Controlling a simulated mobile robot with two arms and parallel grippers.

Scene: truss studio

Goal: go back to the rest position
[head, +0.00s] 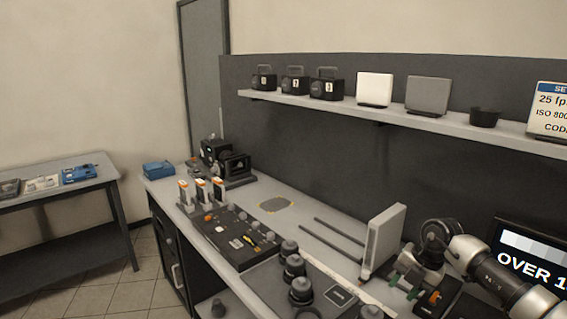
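My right arm comes in from the right edge in the head view. My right gripper (408,278) is low over the right part of the workbench (318,212), just right of an upright white panel (385,238). I cannot tell whether it touches the panel or whether its fingers are open or shut. Small green and orange parts show beside it, partly hidden. My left gripper is not in view.
A shelf (450,128) with several black boxes runs above the bench. A monitor (528,262) stands close behind my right arm. Several dark round knobs or lenses (293,267) stand at the front. A side table (50,195) is at far left, with clear floor between.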

